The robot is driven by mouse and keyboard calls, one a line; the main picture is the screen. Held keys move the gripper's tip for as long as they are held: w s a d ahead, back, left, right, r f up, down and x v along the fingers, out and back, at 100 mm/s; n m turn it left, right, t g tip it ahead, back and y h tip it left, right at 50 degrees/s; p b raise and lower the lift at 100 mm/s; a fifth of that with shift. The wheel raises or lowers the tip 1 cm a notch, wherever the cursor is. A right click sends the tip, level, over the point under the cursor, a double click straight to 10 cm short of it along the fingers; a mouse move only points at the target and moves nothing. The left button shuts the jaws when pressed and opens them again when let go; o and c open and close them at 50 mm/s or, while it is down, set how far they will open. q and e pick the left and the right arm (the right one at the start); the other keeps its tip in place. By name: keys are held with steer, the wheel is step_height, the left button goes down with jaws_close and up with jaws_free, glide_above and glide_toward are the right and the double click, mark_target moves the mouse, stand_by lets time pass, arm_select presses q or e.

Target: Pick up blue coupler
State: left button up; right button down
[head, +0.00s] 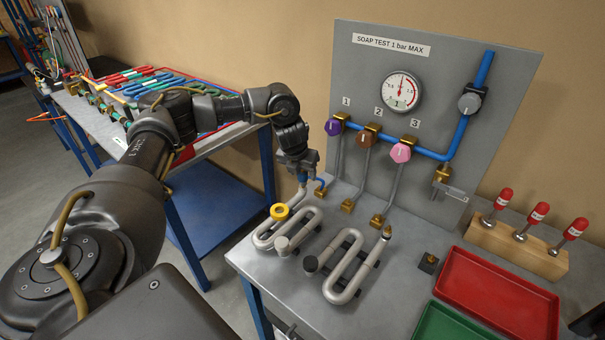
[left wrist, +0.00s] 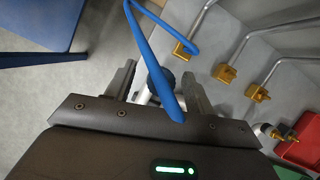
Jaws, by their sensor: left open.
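The blue coupler (head: 303,178) shows as a small blue piece just under my left gripper (head: 301,164), at the upper end of the serpentine coil (head: 264,238) with the yellow ring. A blue hose (head: 319,188) curves from there to a brass fitting at the panel's foot. In the left wrist view, my left gripper (left wrist: 158,82) is open, with a finger on each side of a dark round part and the thick end of the blue hose (left wrist: 165,88). The hose hides part of what lies between the fingers; contact cannot be told.
A grey panel (head: 450,100) with a gauge, blue pipe and several knobs stands behind the bench. A second coil (head: 350,265) lies to the right. A red tray (head: 500,295), a green tray (head: 450,325) and a wooden block (head: 520,248) with red-capped tools are at right.

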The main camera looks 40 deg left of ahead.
arm_select(q)
steer(key=shift+f, duration=0.15)
steer(key=c, duration=1.1)
steer(key=shift+c, duration=0.2)
steer(key=shift+w, duration=0.1)
